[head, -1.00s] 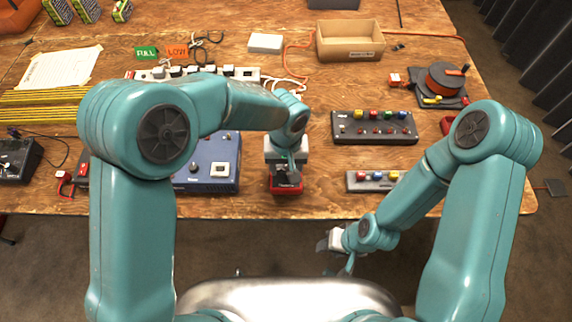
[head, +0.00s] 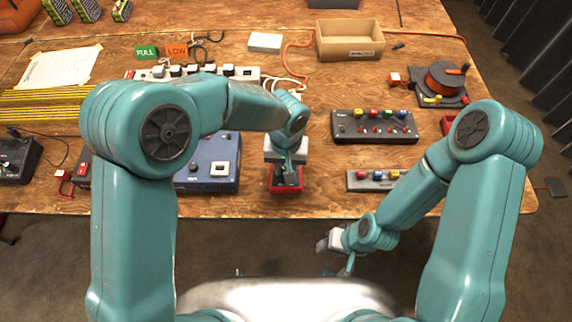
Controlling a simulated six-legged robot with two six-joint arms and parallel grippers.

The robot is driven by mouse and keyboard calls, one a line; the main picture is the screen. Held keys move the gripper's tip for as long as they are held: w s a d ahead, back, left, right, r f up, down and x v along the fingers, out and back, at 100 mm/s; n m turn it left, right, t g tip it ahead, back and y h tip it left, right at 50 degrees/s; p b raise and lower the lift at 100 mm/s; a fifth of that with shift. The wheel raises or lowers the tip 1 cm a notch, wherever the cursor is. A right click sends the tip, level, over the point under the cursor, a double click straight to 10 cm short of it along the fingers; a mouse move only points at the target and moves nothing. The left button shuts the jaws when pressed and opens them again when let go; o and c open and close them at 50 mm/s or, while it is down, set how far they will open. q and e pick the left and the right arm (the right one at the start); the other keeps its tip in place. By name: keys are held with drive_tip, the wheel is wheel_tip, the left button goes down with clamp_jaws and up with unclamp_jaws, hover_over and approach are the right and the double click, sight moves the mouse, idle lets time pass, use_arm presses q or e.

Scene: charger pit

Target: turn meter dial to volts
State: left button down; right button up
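A small red device (head: 286,188), which looks like the meter, lies near the front edge of the table. My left gripper (head: 288,174) points down right over it, and its dark fingers overlap the device's face. The dial is hidden beneath the fingers, and I cannot tell whether they touch or grip it. My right gripper (head: 324,243) hangs off the front of the table, away from the meter and holding nothing that I can see. Its finger gap is too small to judge.
A blue unit (head: 222,165) stands left of the meter. A black panel with coloured knobs (head: 374,127) and a smaller grey button box (head: 372,181) are on the right. An open cardboard box (head: 350,42) sits at the back. Bare wood lies around the meter's right side.

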use_arm(q)
drive_tip(key=m, duration=0.5)
drive_tip(key=shift+b, duration=0.4)
drive_tip(key=m, duration=0.5)
drive_tip(key=shift+m, duration=0.4)
drive_tip(key=c, duration=0.9)
unclamp_jaws()
wheel_tip(320, 180, up, 16)
drive_tip(key=shift+r+p, duration=0.2)
drive_tip(key=shift+p, duration=0.25)
drive_tip(key=shift+s, duration=0.1)
